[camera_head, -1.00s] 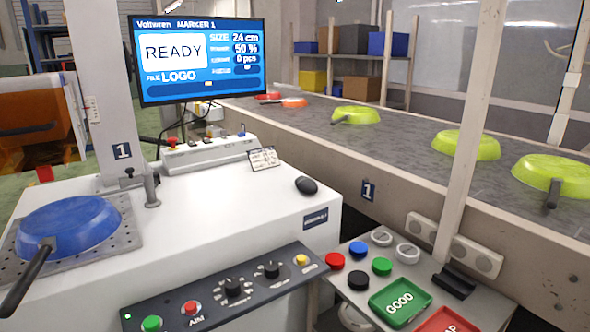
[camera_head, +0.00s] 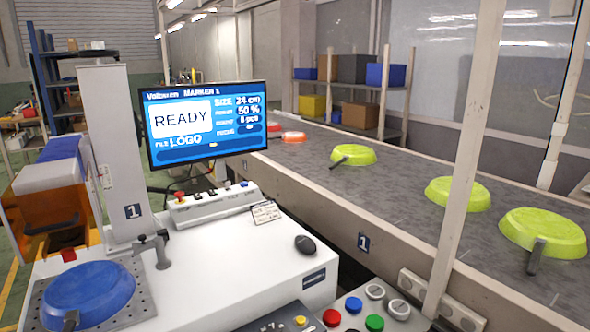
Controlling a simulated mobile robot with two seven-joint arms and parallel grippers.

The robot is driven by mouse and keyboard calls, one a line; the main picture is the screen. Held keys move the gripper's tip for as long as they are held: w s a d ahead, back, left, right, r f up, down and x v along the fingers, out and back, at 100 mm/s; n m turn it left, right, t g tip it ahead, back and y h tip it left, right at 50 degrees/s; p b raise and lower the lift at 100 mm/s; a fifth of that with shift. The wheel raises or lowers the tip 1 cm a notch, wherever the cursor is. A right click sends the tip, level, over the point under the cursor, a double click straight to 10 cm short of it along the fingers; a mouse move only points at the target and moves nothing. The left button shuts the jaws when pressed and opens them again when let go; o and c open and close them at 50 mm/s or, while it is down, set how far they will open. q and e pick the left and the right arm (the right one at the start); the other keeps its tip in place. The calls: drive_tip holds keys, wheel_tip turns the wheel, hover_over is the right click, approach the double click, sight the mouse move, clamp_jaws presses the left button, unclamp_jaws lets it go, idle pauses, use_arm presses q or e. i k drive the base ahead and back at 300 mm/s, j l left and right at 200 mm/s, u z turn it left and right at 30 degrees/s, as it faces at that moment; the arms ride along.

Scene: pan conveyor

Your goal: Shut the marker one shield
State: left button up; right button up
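The marker one station is a white bench (camera_head: 215,260) with a grey column (camera_head: 115,150) bearing a "1" plate. A blue pan (camera_head: 88,288) lies upside down on the perforated plate (camera_head: 133,300) at the lower left, its dark handle cut off by the frame's bottom edge. The screen (camera_head: 205,122) reads MARKER 1 and READY. A small grey post with a dark clamp (camera_head: 158,245) stands beside the plate. Neither of my grippers is in view.
A conveyor (camera_head: 400,195) runs along the right with green pans (camera_head: 543,233) and orange-red ones farther back. A control panel (camera_head: 280,322) and a button box (camera_head: 360,312) are at the front.

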sight(10, 205)
drive_tip(key=j+u, duration=0.1)
drive_tip(key=u, duration=0.3)
drive_tip(key=j+u, duration=0.1)
drive_tip(key=u, duration=0.25)
drive_tip(key=j+u, duration=0.1)
drive_tip(key=u, duration=0.3)
drive_tip(key=k, duration=0.05)
